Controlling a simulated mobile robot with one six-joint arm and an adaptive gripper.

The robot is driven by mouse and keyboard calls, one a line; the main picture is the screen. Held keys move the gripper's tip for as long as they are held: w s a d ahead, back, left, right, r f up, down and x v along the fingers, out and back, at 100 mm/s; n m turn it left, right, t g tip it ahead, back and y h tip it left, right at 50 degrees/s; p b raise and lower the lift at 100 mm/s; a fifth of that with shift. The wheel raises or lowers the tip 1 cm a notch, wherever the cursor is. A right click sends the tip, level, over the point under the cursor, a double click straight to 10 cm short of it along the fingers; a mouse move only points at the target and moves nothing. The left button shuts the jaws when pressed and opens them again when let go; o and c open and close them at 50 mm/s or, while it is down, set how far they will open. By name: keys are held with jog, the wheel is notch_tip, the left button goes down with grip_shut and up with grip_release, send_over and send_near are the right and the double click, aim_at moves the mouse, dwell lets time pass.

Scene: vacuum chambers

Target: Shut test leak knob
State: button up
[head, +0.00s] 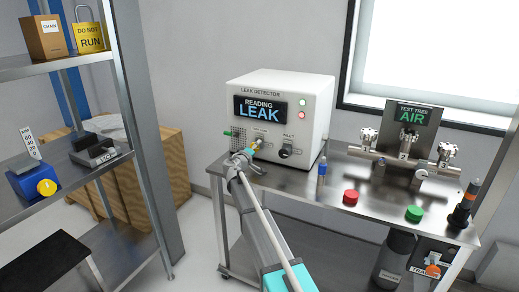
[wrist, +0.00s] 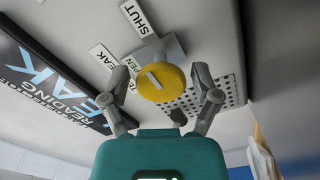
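The white leak detector (head: 312,115) stands on the steel bench, and its screen (head: 259,108) reads "READING LEAK". The yellow test leak knob (wrist: 172,90) is on its front; it also shows small in the head view (head: 257,144). The knob has a pale line on its face. Labels SHUT (wrist: 138,19) and OPEN, partly hidden, sit beside it. My gripper (wrist: 161,78) is open, with one finger on each side of the knob and gaps between fingers and knob. In the head view my gripper (head: 243,157) is in front of the detector's lower left.
The black inlet knob (head: 287,152) is right of the test leak knob. A blue bottle (head: 322,171), a red button (head: 351,197) and a green button (head: 413,213) stand on the bench. The test tree (head: 406,150) is at right. Loaded shelves (head: 85,62) stand at left.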

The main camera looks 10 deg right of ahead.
jog(key=shift+a, duration=0.1)
dwell(0.4)
jog(key=v, duration=1.2)
dwell(0.4)
